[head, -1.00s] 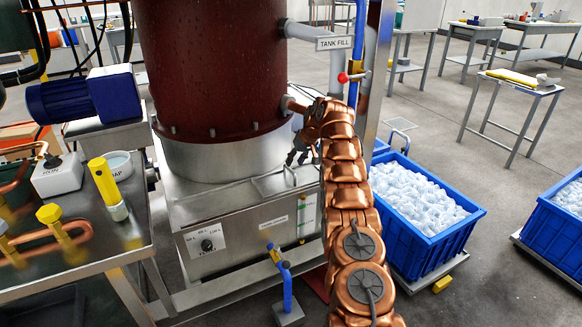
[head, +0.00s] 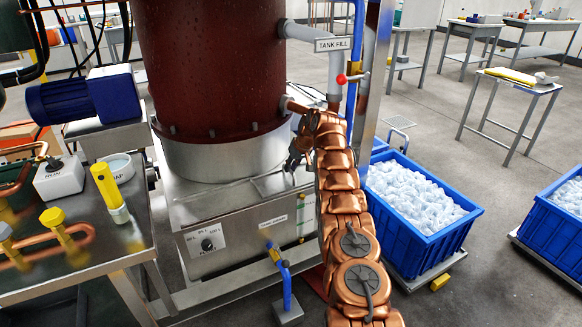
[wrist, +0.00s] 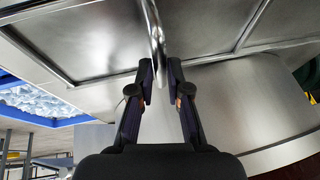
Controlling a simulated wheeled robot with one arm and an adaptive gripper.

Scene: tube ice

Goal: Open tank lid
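The tank (head: 235,232) is a low steel box under a dark red cylinder. Its flat steel lid (head: 268,187) lies on the top in front of the cylinder and looks shut. It also shows in the wrist view (wrist: 90,40). A thin curved metal handle (wrist: 154,30) stands out from the lid. My gripper (head: 292,166) is low over the lid's right part. In the wrist view my gripper (wrist: 160,78) has its two dark fingers apart, with the handle's end between them. Small gaps show beside the handle. My arm partly hides the lid's right side.
The red cylinder (head: 212,70) rises close behind the lid. A TANK FILL pipe (head: 335,75) and a post stand at the right. A blue crate of ice (head: 420,220) sits right of my arm. A steel table (head: 100,240) with valves is at the left.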

